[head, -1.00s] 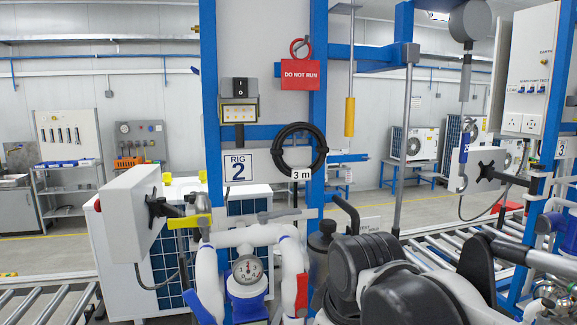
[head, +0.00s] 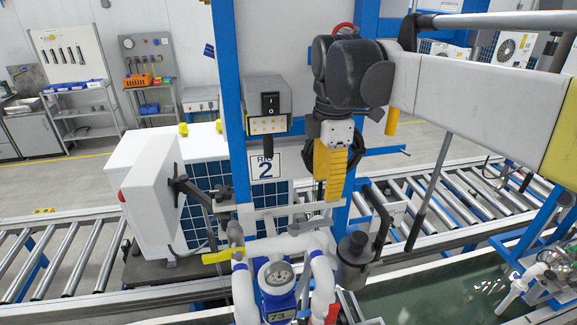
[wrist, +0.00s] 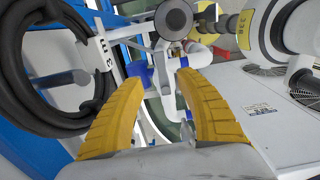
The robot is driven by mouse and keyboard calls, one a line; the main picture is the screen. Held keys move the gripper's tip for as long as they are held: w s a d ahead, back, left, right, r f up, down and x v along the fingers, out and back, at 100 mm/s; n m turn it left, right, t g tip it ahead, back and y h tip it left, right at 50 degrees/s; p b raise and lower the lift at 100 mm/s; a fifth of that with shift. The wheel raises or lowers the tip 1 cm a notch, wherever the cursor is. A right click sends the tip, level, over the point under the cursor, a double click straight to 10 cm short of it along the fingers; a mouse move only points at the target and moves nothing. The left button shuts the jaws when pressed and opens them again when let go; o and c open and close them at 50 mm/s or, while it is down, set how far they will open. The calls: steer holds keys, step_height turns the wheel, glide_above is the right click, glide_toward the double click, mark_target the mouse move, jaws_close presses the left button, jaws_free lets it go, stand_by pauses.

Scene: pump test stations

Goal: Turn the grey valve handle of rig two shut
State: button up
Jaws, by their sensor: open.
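The grey valve handle (head: 307,226) lies roughly level above the white pipework of rig two, just below the RIG 2 sign (head: 265,166). My gripper (head: 332,194) points down in front of the blue post, above and slightly right of the handle, apart from it. In the wrist view my yellow fingers (wrist: 157,82) are spread with nothing clearly held between them. White pipe and blue fittings show beyond them. I cannot pick out the grey handle for certain there.
A yellow handle (head: 216,256) and a red handle (head: 332,314) sit on nearby pipes. A dark canister (head: 354,262) stands right of the pipes. The black hose coil (wrist: 58,70) hangs close beside my fingers. A white monitor (head: 150,195) juts out at left.

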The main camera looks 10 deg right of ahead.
mark_target(323, 221)
step_height(323, 221, down, 10)
steer(key=shift+f+p, duration=0.2)
steer(key=shift+p, duration=0.45)
steer(key=shift+s, duration=0.1)
jaws_close()
